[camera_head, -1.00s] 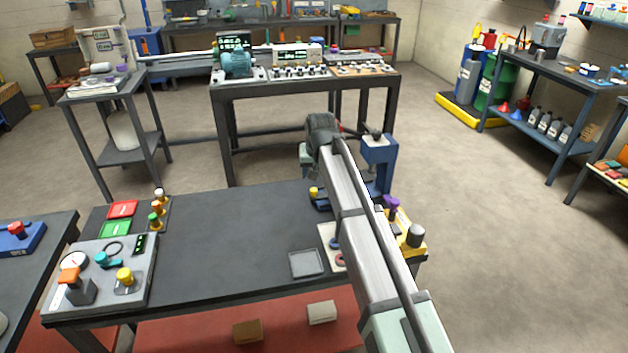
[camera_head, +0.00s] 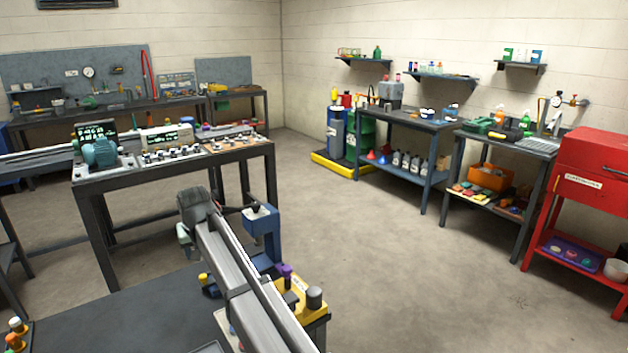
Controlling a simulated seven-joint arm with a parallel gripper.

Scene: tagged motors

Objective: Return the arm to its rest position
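My arm reaches from the bottom edge up to the left over the dark front workbench (camera_head: 130,310) and ends in view at a dark grey joint with a pale part below it. I see no gripper fingers, so whether my gripper is open or holds something is hidden. A teal motor (camera_head: 101,153) sits on the far dark table (camera_head: 150,174), beyond the end of my arm and apart from it.
A blue press-like stand (camera_head: 263,228) and a yellow block (camera_head: 302,300) with purple and dark knobs stand close right of my arm. A red cabinet (camera_head: 592,170) stands far right. Shelved benches line the right wall. Open floor (camera_head: 400,270) lies between.

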